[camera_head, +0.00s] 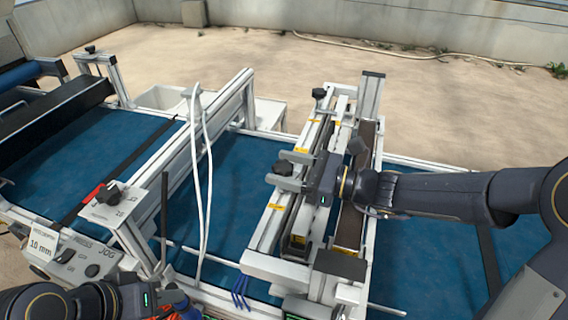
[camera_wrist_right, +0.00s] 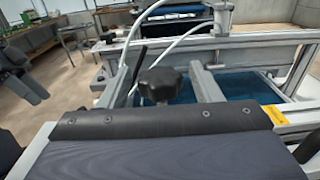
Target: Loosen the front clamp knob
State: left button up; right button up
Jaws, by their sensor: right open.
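A black lobed knob (camera_head: 283,168), which I take for the front clamp knob, sits on the near part of the silver seeder head frame. It also shows in the right wrist view (camera_wrist_right: 160,84). My right gripper (camera_head: 274,166) reaches in from the right and is open, with one pale finger on each side of the knob. In the right wrist view the knob stands between the fingers, with gaps visible on both sides. Whether either finger touches it is unclear. My left gripper (camera_head: 165,300) is low at the bottom edge, partly cut off, its fingers not clear.
Another black knob (camera_head: 319,94) sits farther back on the frame. White hoses (camera_head: 205,165) hang left of the head. A control box (camera_head: 78,258) with a JOG label stands at lower left. Blue belt (camera_head: 240,165) runs beneath the frame. A black upright rod (camera_head: 164,215) stands left of it.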

jog(key=shift+w+a, duration=0.1)
jog(key=shift+a, duration=0.25)
jog(key=c, duration=1)
jog(key=shift+w+r+n+g+p, duration=0.1)
jog(key=shift+r+n+g+p, duration=0.15)
jog(key=shift+n+g+p, duration=0.35)
jog(key=n+g+y+p, duration=0.1)
jog(key=g, duration=0.2)
jog(key=shift+f+n, duration=0.15)
jog(key=shift+n, duration=0.15)
jog(key=o, duration=1)
jog(key=shift+d+f, duration=0.1)
